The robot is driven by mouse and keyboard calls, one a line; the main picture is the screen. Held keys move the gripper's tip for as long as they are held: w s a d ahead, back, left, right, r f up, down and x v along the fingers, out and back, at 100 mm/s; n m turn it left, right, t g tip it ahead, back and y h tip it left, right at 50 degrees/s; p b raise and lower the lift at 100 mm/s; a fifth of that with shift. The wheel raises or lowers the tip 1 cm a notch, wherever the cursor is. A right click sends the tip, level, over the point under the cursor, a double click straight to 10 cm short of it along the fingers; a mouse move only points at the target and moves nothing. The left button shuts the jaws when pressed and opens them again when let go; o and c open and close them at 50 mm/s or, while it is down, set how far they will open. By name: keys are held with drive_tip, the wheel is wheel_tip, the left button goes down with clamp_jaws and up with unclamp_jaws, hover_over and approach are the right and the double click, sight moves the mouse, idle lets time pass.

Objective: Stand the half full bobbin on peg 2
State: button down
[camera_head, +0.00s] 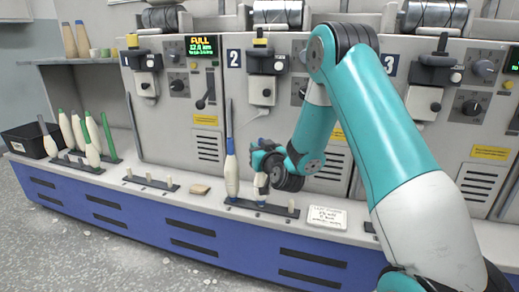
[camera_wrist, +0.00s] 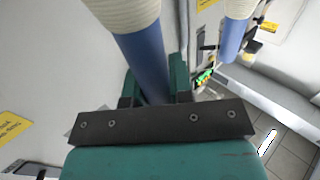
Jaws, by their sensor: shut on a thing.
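My gripper (camera_head: 262,168) is shut on the half full bobbin (camera_head: 261,184), which is upright, with cream yarn and a blue tube. In the wrist view the gripper (camera_wrist: 154,92) has its fingers on either side of the blue tube (camera_wrist: 148,62), with the yarn beyond. The bobbin's lower end is at the middle of the dark peg rail (camera_head: 240,206) in front of panel 2. I cannot tell whether it sits on the peg there. A bare peg (camera_head: 291,206) stands to its right.
A taller cream bobbin with a blue tip (camera_head: 231,172) stands close on the left of the rail. Further left are a rail with bare pegs (camera_head: 150,180), several bobbins (camera_head: 78,132) and a black bin (camera_head: 28,142). A written card (camera_head: 327,217) lies to the right.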

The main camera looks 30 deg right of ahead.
drive_tip(key=shift+f+b, duration=0.55)
drive_tip(key=shift+b, duration=0.1)
idle(0.3)
drive_tip(key=c, duration=1.3)
unclamp_jaws()
drive_tip(key=shift+s+a+f+b, duration=0.15)
drive_tip(key=shift+s+b, duration=0.15)
drive_tip(key=shift+b, duration=0.3)
drive_tip(key=b+v, duration=0.9)
drive_tip(key=v, duration=0.1)
drive_tip(key=shift+s, duration=0.15)
